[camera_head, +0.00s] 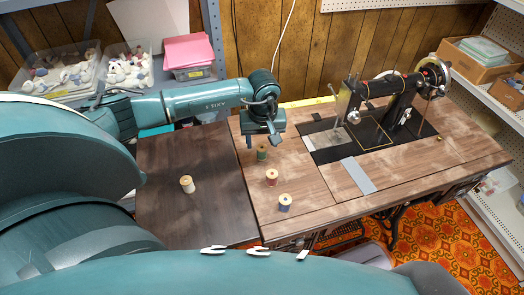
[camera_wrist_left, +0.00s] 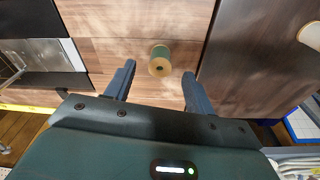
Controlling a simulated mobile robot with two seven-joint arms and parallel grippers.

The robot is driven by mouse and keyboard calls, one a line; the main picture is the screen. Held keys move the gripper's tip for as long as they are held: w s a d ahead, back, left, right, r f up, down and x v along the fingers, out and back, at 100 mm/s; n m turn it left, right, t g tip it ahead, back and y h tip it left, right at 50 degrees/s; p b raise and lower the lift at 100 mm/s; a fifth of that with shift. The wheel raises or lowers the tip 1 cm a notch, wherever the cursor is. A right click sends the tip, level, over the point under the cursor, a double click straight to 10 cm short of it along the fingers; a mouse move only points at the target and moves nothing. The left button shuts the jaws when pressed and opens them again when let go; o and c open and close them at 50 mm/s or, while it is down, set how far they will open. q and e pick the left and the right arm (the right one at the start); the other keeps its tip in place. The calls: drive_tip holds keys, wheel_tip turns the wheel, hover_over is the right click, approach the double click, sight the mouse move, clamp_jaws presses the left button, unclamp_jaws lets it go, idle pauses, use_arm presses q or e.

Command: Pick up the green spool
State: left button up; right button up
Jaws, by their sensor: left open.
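The green spool (camera_head: 262,152) stands upright on the wooden sewing table (camera_head: 340,208), near its left side. My left gripper (camera_head: 272,136) hangs over the table, just behind and above the spool, with its jaws pointing down. In the left wrist view the green spool (camera_wrist_left: 160,60) shows its pale wooden end, between the tips of the two open fingers and slightly beyond them. I see no finger touching it. My left gripper (camera_wrist_left: 158,72) is empty. My right gripper is not in view.
A red spool (camera_head: 271,178) and a blue spool (camera_head: 285,203) stand nearer the front edge. A cream spool (camera_head: 187,184) stands on the dark left panel (camera_head: 200,218). The black sewing machine (camera_head: 395,100) stands at the right. Bare wood surrounds the green spool.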

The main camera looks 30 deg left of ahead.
sight(262, 148)
use_arm(q)
drive_tip(key=f, duration=0.4)
drive_tip(key=shift+w+a+f, duration=0.3)
drive_tip(key=c, duration=1)
